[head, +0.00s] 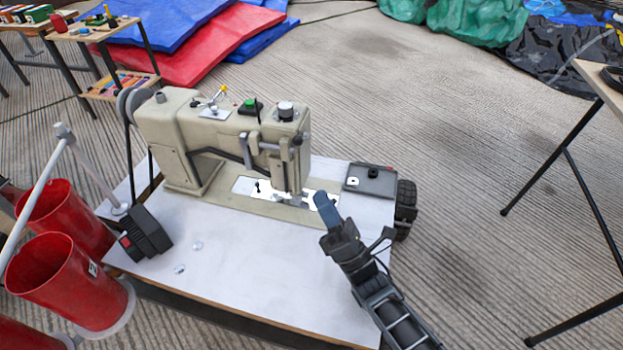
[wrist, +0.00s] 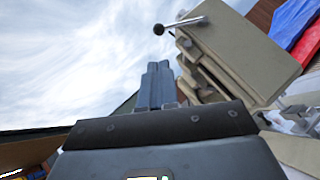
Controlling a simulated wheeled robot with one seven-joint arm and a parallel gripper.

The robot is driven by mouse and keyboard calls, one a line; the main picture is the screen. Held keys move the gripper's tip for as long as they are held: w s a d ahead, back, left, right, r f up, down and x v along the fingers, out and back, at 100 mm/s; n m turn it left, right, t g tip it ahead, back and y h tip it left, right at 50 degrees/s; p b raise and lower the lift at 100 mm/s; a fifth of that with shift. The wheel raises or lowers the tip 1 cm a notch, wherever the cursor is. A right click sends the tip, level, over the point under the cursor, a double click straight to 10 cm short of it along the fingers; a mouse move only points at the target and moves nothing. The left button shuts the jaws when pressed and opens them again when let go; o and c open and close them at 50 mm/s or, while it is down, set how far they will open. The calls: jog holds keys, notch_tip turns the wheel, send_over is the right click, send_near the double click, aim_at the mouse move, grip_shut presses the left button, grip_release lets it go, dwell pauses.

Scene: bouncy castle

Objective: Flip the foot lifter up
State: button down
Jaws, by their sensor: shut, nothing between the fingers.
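A beige sewing machine (head: 175,130) stands on a pale board, its needle head (head: 285,150) at the right end over a shiny plate. In the wrist view the machine body (wrist: 235,60) fills the upper right. A thin metal lever with a black ball end (wrist: 159,29) sticks out from it to the left, just beyond my fingertips; it looks like the foot lifter, though I cannot be sure. My gripper (head: 322,197) is right of the needle area in the head view. Its fingers (wrist: 158,68) are shut together and empty, apparently apart from the lever.
A dark flat box (head: 370,181) and a black wheel (head: 405,208) sit at the board's right side. A black pedal-like box (head: 146,232) with a red switch is at the left, beside red buckets (head: 68,280). The board's front (head: 250,270) is mostly clear.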

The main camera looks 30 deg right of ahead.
aim_at(295, 144)
jog(key=p+x, duration=0.1)
jog(key=x, duration=0.8)
jog(key=shift+w, duration=0.15)
jog(key=shift+r, duration=0.2)
jog(key=r+m+h+p, duration=0.2)
jog(key=m+p, duration=0.1)
jog(key=shift+g, duration=0.4)
jog(key=w+d+r+m+g+h+p, duration=0.4)
jog(key=m+g+p, duration=0.6)
jog(key=p, duration=0.6)
notch_tip(295, 144, up, 2)
jog(key=shift+w+d+r+m, duration=0.25)
jog(key=shift+w+d+m, duration=0.35)
jog(key=shift+w+d, duration=0.35)
